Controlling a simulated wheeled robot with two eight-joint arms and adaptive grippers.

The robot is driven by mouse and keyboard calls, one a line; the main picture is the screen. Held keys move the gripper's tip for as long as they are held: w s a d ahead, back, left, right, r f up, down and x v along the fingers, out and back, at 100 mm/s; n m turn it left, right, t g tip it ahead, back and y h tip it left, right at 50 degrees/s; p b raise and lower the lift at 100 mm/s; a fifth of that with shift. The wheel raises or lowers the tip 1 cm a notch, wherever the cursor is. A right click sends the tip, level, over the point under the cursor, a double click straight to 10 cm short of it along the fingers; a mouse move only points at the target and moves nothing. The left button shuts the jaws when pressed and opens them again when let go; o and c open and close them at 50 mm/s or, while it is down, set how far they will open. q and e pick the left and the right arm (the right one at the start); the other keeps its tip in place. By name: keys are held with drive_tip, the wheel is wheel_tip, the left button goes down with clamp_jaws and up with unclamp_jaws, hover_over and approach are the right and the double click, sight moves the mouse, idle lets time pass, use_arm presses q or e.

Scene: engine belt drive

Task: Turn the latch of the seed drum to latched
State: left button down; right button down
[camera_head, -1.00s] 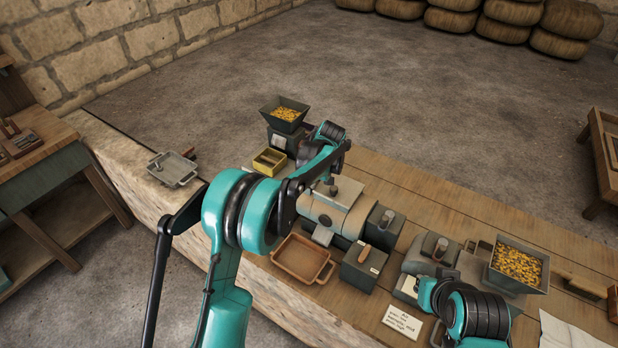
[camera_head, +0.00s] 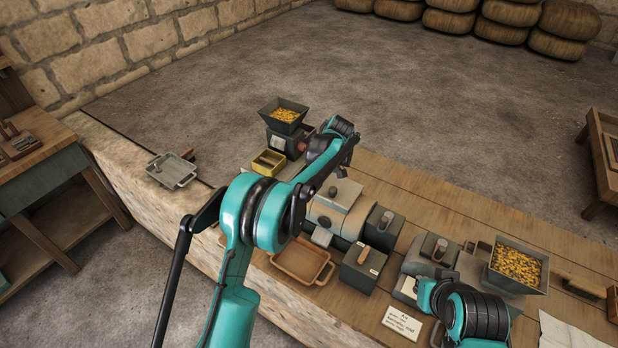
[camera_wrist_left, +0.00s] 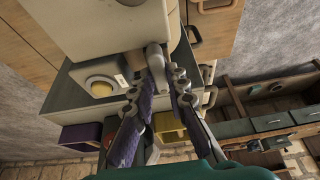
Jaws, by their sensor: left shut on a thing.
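The seed drum (camera_head: 327,213) is a pale grey-beige rounded body on the bench in the head view, partly behind my left forearm. In the left wrist view a large pale housing (camera_wrist_left: 98,25) fills the top, and a grey lever (camera_wrist_left: 157,61), which looks like the latch, sticks out from it. My left gripper (camera_wrist_left: 163,82) has its fingertips at the lever's end, shut on it.
A hopper of yellow grain (camera_head: 284,114) and a yellow box (camera_head: 268,162) stand behind my left arm. A brown tray (camera_head: 300,262) and a dark block with a handle (camera_head: 363,268) sit in front of the drum. Another grain hopper (camera_head: 517,265) is at the right.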

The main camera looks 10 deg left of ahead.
use_arm(q)
drive_tip(key=c, duration=1.5)
unclamp_jaws()
drive_tip(key=v, duration=1.2)
drive_tip(key=shift+d, duration=0.15)
drive_tip(key=shift+s, duration=0.1)
